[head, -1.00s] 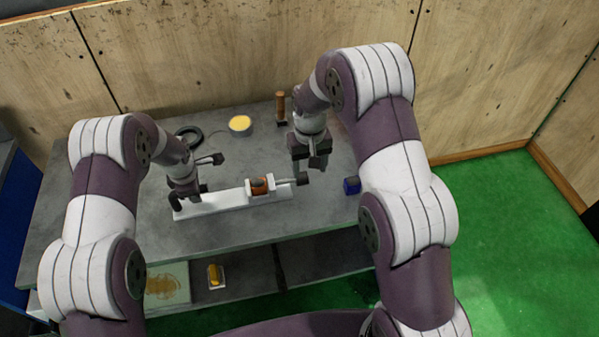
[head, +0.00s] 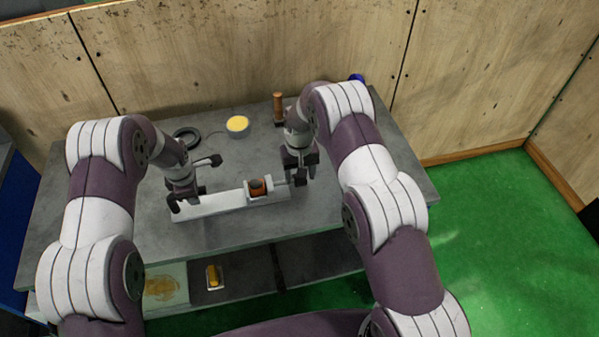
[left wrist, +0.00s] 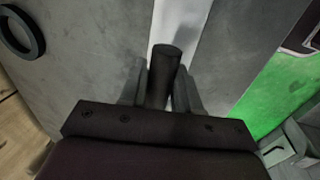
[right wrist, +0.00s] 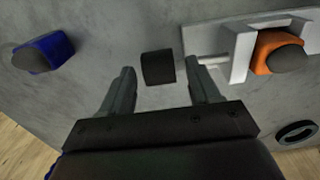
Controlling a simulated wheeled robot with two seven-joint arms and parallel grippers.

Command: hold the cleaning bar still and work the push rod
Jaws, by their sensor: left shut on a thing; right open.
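The white cleaning bar (head: 220,203) lies on the grey table, with a dark-topped orange piece (head: 257,188) near its right end. My left gripper (head: 187,202) is shut on a dark upright post at the bar's left end. The post (left wrist: 164,72) stands between the fingers in the left wrist view, over the white bar (left wrist: 182,22). The push rod ends in a black knob (right wrist: 158,68) beyond the bar's end. My right gripper (right wrist: 160,85) is open, its fingers on either side of the knob with gaps. In the head view this gripper (head: 300,175) largely hides the knob.
A blue block (right wrist: 45,52) sits beside the rod's outer end. A black ring (head: 187,136), a yellow-filled dish (head: 238,126) and an upright brown handle (head: 278,108) stand behind the bar. The table front is clear.

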